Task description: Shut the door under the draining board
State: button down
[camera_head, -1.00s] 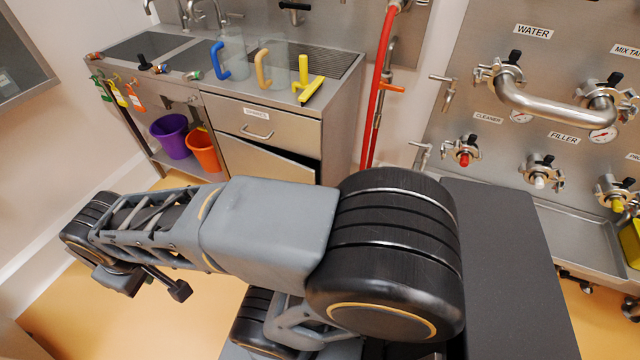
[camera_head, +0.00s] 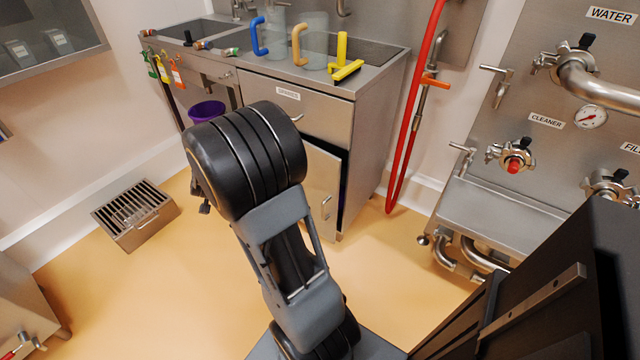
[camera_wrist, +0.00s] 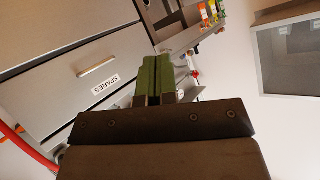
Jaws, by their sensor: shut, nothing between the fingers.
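The steel door (camera_head: 322,185) sits below the drawer (camera_head: 285,100) labelled SPARES, under the draining board (camera_head: 375,55). It stands ajar, with a dark gap along its right edge. Its bar handle (camera_head: 327,205) shows on its front. In the head view my arm covers the door's left part, and my gripper is mostly hidden behind the arm. In the wrist view my gripper (camera_wrist: 157,60) has its green fingers together and empty, in front of the cabinet. There the cabinet appears upside down, with the SPARES drawer (camera_wrist: 120,65) left of the fingers and the door (camera_wrist: 50,22) above it.
A purple bucket (camera_head: 207,111) stands under the sink, left of the cabinet. A red hose (camera_head: 408,110) hangs right of the cabinet. Pipes (camera_head: 480,255) run low at the right. Orange floor is open before the cabinet.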

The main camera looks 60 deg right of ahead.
jog(key=s+d+f+m+g+h+b, duration=0.35)
jog(key=d+f+h, duration=0.25)
jog(key=d+f, duration=0.45)
jog(key=m+g+h+b, duration=0.4)
jog(key=m+g+h, duration=0.1)
jog(key=g, duration=0.4)
send_near(324, 164)
jog(key=shift+m, duration=0.25)
jog(key=d+b, duration=0.2)
jog(key=d, duration=0.1)
jog(key=d+b, duration=0.1)
jog(key=d, duration=0.1)
jog(key=shift+s+d, duration=0.2)
jog(key=shift+s, duration=0.2)
jog(key=shift+d+b, duration=0.4)
jog(key=shift+d, duration=0.6)
